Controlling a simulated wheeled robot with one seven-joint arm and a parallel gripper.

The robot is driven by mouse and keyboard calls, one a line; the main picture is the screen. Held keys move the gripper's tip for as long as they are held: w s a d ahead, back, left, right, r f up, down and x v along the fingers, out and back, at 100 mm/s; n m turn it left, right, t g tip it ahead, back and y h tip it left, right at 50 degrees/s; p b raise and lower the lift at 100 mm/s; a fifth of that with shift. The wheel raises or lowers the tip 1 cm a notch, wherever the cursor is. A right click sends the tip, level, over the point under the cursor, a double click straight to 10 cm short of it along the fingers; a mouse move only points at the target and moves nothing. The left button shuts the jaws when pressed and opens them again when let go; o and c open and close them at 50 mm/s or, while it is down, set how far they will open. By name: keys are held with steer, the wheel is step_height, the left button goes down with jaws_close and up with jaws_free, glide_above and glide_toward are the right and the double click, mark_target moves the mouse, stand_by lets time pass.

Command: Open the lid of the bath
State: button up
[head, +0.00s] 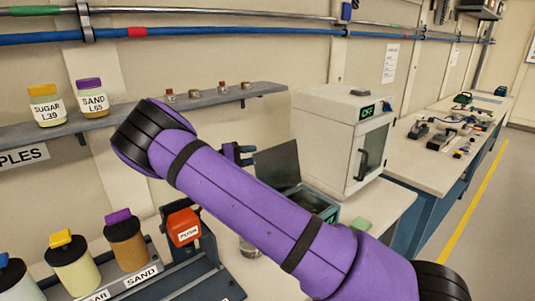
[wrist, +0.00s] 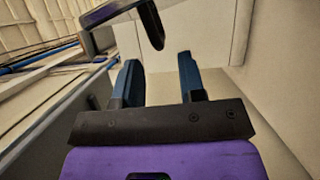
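The bath (head: 326,207) is a teal box on the bench in the head view, partly hidden behind my arm. Its dark lid (head: 279,163) stands raised, tilted up on the bath's far left side. My gripper (head: 248,155) is just left of the lid in the head view, partly hidden by my arm; whether it touches the lid cannot be told. In the wrist view the two blue fingers (wrist: 158,65) are apart with nothing between them. A dark bent bar (wrist: 152,25) shows just beyond the fingertips; I cannot tell what it belongs to.
A white oven (head: 335,130) reading OFF stands right behind the bath. A shelf (head: 215,98) with jars and small samples runs along the wall. A red PUSH dispenser (head: 184,227) and powder jars stand at lower left. A green object (head: 361,224) lies near the bench edge.

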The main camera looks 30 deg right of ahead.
mark_target(267, 153)
steer(key=shift+s+d, duration=0.2)
steer(key=shift+d, duration=0.75)
steer(key=shift+s+d, duration=0.2)
steer(key=shift+d, duration=0.8)
steer(key=shift+s+d, duration=0.2)
steer(key=shift+d, duration=0.75)
jaws_close()
